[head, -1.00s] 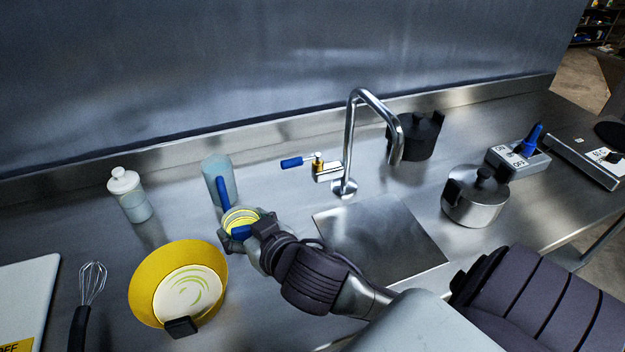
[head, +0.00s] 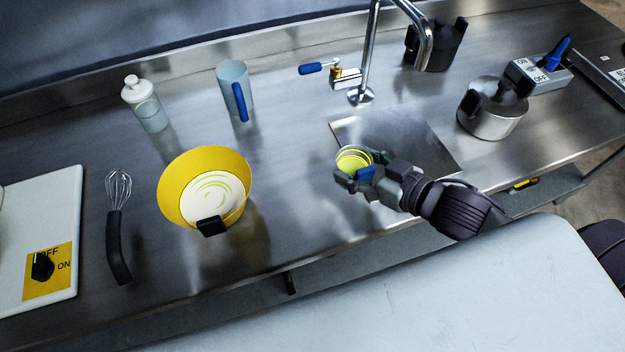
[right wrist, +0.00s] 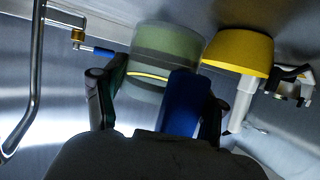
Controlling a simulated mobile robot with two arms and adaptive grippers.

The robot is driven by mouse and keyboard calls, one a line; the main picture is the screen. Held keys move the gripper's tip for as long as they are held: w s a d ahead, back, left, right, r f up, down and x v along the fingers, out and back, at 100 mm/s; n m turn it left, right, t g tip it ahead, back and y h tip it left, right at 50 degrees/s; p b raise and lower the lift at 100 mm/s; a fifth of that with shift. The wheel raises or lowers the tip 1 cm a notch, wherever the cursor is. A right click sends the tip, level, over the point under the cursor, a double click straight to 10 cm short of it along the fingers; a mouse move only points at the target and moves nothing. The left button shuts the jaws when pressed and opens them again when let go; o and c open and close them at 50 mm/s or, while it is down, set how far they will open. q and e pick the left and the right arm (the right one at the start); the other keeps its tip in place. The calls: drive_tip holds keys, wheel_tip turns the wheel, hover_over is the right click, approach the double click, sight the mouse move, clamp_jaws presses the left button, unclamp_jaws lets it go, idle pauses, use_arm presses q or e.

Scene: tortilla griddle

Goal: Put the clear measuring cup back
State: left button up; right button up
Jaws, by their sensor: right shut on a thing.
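A clear measuring cup (head: 354,158) with a yellow band and a blue handle is in my right gripper (head: 361,173), above the near edge of the sink plate. In the right wrist view, the fingers of my right gripper (right wrist: 160,100) are shut on the cup (right wrist: 165,55), with its blue handle (right wrist: 180,105) between them. My left gripper does not show in the head view. A second, bluish cup (head: 234,82) with a blue handle stands upright on the counter near the back.
The faucet (head: 364,60) rises behind the sink plate (head: 425,145). A steel pot (head: 490,118) stands right. Counter between bowl and held cup is free.

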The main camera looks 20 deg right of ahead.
drive_tip(key=w+a+f, duration=0.1)
drive_tip(key=a, duration=0.1)
drive_tip(key=w+a+f+p, duration=0.1)
drive_tip(key=w+a+f, duration=0.3)
drive_tip(key=a, duration=0.1)
drive_tip(key=shift+w+a+f, duration=0.1)
drive_tip(key=shift+w+f, duration=0.05)
wheel_tip(320, 180, down, 3)
drive_tip(key=shift+f+p, duration=0.1)
drive_tip(key=shift+p, duration=0.35)
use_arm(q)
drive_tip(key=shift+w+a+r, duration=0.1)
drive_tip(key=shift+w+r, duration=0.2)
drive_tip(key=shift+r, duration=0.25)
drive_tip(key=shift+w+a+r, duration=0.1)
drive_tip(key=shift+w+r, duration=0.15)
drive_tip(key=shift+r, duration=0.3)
use_arm(e)
drive_tip(key=shift+f, duration=0.45)
drive_tip(key=o, duration=1.3)
drive_tip(key=shift+f, duration=0.1)
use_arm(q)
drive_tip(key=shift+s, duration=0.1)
